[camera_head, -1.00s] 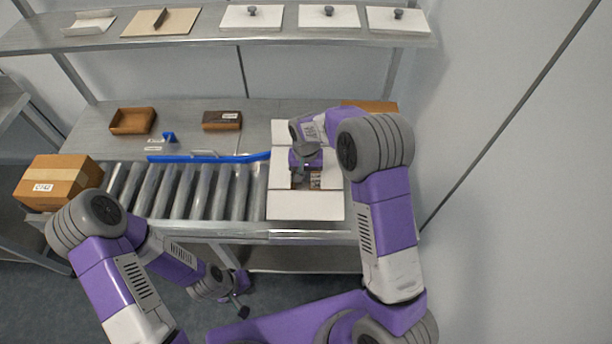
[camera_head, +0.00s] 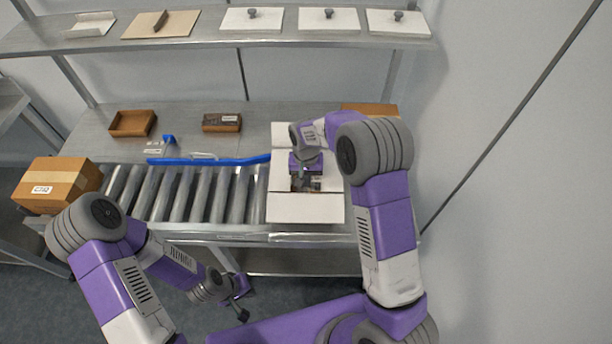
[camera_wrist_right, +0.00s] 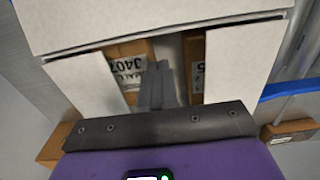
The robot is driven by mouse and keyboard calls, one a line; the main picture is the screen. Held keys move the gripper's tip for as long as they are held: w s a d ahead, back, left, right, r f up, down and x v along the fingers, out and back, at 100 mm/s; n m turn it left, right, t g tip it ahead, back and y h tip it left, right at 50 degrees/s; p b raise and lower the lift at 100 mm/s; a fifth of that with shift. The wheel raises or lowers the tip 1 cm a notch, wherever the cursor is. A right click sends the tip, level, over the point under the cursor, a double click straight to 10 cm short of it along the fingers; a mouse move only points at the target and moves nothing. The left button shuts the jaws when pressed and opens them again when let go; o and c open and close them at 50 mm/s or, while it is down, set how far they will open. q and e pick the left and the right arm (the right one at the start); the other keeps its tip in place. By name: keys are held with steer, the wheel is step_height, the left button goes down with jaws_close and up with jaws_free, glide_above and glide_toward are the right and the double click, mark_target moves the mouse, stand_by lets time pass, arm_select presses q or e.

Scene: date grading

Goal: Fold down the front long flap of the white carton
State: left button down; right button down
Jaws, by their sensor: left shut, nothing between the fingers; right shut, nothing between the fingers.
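The white carton (camera_head: 272,180) sits at the right end of the roller conveyor. Its front long flap (camera_head: 305,208) spreads toward me and shows at the top of the right wrist view (camera_wrist_right: 150,18). The two short side flaps (camera_wrist_right: 75,80) (camera_wrist_right: 235,58) lie inward, with a gap between them showing brown labelled boxes (camera_wrist_right: 130,60). The back long flap (camera_head: 281,133) is partly hidden by my right arm. My right gripper (camera_head: 305,189) is shut and empty over the gap, behind the front flap; its fingertips show in the wrist view (camera_wrist_right: 160,70). My left gripper (camera_head: 243,313) is shut and empty, low before the conveyor.
A blue rail (camera_head: 210,160) runs along the rollers to the carton. A taped brown box (camera_head: 57,184) stands at the left end. Brown trays (camera_head: 132,122) (camera_head: 221,121) lie on the table behind.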

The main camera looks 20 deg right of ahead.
step_height(320, 180, up, 10)
steer(key=p, duration=0.6)
steer(key=shift+p, duration=0.35)
steer(key=c, duration=1.8)
jaws_free()
steer(key=shift+c, duration=0.2)
